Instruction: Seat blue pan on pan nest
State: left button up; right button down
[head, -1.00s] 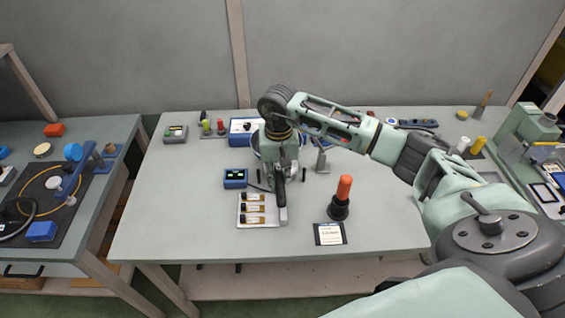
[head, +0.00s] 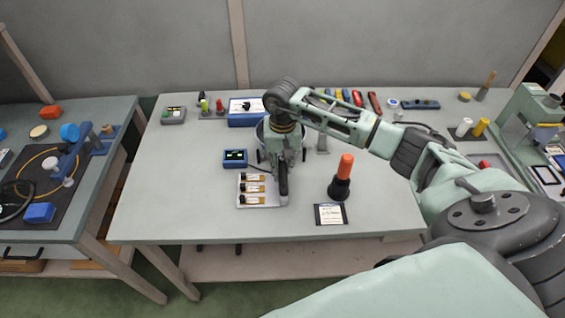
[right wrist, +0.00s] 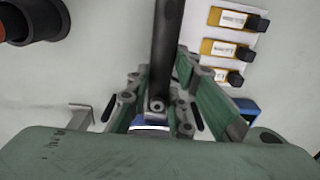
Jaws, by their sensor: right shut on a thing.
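My right gripper (head: 283,165) points down over the middle of the table and is shut on the black handle (head: 283,182) of the pan. The handle points toward the front of the table, beside the white card tray. The pan's rim (head: 262,133) shows only in part behind my wrist. In the right wrist view the handle (right wrist: 167,45) runs up from between the green fingers, and a small blue and white patch (right wrist: 150,122) shows below it. The pan nest cannot be made out; whether the pan touches anything below is hidden. My left gripper is not in view.
A white tray with labelled vials (head: 246,204) lies by the handle's end. A blue box with a display (head: 235,158) is left of my gripper. A grey metal bracket (head: 322,142) and an orange-topped black tool (head: 342,180) stand to the right. The table's left front is clear.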

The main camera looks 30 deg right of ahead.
jog(key=shift+r, duration=0.15)
dwell(0.9)
jog(key=shift+b, duration=0.45)
jog(key=shift+f+b, duration=0.25)
jog(key=shift+b, duration=0.05)
jog(key=shift+f+b, duration=0.85)
jog(key=c, duration=1.9)
grip_release()
jog(key=shift+r, duration=0.1)
jog(key=o, duration=0.4)
jog(key=shift+s, duration=0.1)
